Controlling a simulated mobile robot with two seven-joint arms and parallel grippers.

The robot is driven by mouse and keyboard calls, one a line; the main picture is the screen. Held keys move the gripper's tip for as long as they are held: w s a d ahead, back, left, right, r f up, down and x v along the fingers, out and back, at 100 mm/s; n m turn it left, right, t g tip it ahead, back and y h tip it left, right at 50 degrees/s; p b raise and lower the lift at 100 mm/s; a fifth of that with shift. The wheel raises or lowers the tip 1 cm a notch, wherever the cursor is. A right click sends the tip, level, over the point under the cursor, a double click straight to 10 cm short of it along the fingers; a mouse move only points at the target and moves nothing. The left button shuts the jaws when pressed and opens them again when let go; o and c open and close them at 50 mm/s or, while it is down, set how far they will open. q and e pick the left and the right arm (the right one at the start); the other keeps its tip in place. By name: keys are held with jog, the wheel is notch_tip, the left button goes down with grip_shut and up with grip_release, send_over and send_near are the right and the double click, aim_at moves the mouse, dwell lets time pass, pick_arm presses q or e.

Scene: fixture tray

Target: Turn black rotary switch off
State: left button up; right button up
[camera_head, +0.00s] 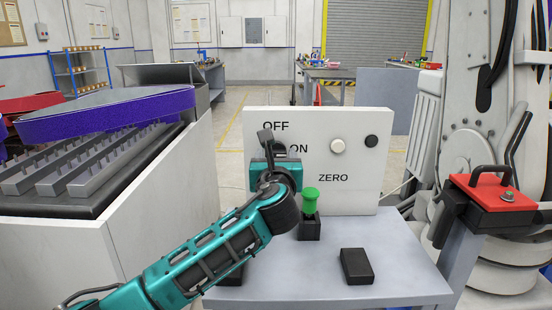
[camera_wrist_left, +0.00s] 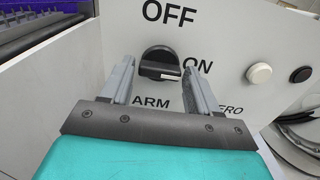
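The black rotary switch (camera_wrist_left: 160,63) is on a white panel (camera_head: 350,190), among the labels OFF, ON and ARM. Its bar lies nearly level, with its white-marked end to the right, by ON. My left gripper (camera_wrist_left: 158,70) is open in front of the panel, with one finger on each side of the switch in the wrist view. I cannot tell whether the fingers touch it. In the head view my left gripper (camera_head: 267,142) covers the switch and part of the labels. My right gripper is not in view.
The panel carries a white button (camera_head: 337,146) and a black button (camera_head: 371,141). A large tray machine (camera_head: 160,200) is close on the left.

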pick_arm(q)
jog(key=c, duration=0.5)
jog(key=shift+c, duration=1)
